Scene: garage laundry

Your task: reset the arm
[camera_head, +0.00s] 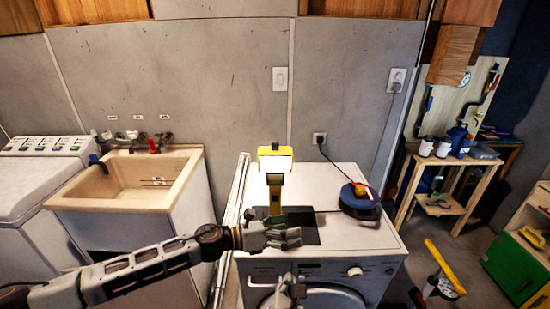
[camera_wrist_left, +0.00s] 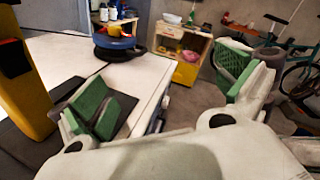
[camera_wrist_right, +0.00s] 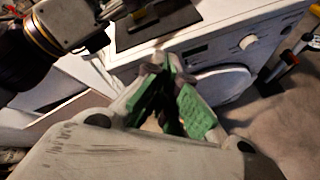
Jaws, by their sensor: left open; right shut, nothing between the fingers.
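My left arm reaches in from the left in the head view, and its gripper (camera_head: 284,238) is over the front part of the washing machine top (camera_head: 330,180). In the left wrist view its green-padded fingers (camera_wrist_left: 168,98) are wide apart with nothing between them. My right gripper (camera_head: 288,291) is lower, in front of the washing machine's front face. In the right wrist view its green-padded fingers (camera_wrist_right: 172,105) are together and hold nothing. The left arm shows at the upper left of that view.
A yellow work lamp (camera_head: 274,170) stands on a dark mat (camera_head: 305,222) on the washing machine, close behind my left gripper. A blue cable reel (camera_head: 358,200) sits to its right. A sink (camera_head: 125,190) stands left. A yellow-handled item (camera_head: 445,268) is on the floor at right.

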